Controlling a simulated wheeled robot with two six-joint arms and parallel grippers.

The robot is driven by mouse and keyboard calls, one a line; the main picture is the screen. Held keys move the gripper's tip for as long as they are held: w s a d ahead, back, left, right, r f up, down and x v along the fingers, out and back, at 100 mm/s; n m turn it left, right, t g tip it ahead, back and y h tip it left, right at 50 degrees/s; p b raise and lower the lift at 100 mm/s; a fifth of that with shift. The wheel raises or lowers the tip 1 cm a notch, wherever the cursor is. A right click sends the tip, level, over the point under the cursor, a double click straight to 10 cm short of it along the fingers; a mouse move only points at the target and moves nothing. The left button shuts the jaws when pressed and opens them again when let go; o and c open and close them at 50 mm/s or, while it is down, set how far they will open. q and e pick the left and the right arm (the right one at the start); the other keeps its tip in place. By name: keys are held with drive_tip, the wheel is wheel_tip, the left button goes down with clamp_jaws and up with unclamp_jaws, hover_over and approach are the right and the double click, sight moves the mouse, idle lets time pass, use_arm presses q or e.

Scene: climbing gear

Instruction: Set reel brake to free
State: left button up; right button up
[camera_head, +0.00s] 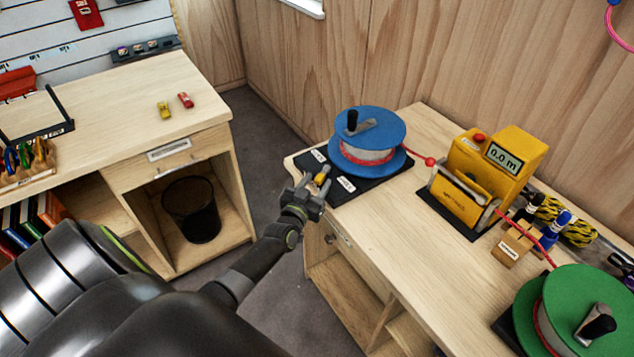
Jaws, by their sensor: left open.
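A blue reel (368,140) wound with red rope stands on a black base plate (372,188) at the left end of the right-hand bench. A black crank knob sits on top of the reel. A small yellow brake lever (321,177) is on the base plate's front left, between white labels (347,184) too small to read. My left gripper (313,186) is open, with its fingers close at the lever. I cannot tell whether they touch it. My right gripper is not in view.
A yellow rope meter (486,165) reading 0.0 m stands right of the reel, with red rope running to it. A green reel (575,310) is at the lower right. The left desk (110,110) and a black bin (192,208) lie across a floor gap.

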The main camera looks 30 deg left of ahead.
use_arm(q)
drive_tip(key=shift+w, duration=0.45)
clamp_jaws()
drive_tip(key=y+p, duration=0.1)
drive_tip(key=p, duration=0.1)
drive_tip(key=d+n+y+p, duration=0.1)
drive_tip(key=p, duration=0.2)
drive_tip(key=shift+w+r+n+g+p, duration=0.2)
drive_tip(key=shift+r+n+g+p, duration=0.1)
drive_tip(key=shift+r+p, duration=0.1)
drive_tip(key=shift+w+d+f+n+g+y+p, duration=0.15)
drive_tip(key=shift+n+y+p, duration=0.15)
drive_tip(key=shift+y, duration=0.25)
drive_tip(key=shift+s+d+f+n+g+y+p, duration=0.15)
drive_tip(key=shift+n+y+p, duration=0.15)
drive_tip(key=shift+y, duration=0.25)
drive_tip(key=shift+w+a, duration=0.1)
unclamp_jaws()
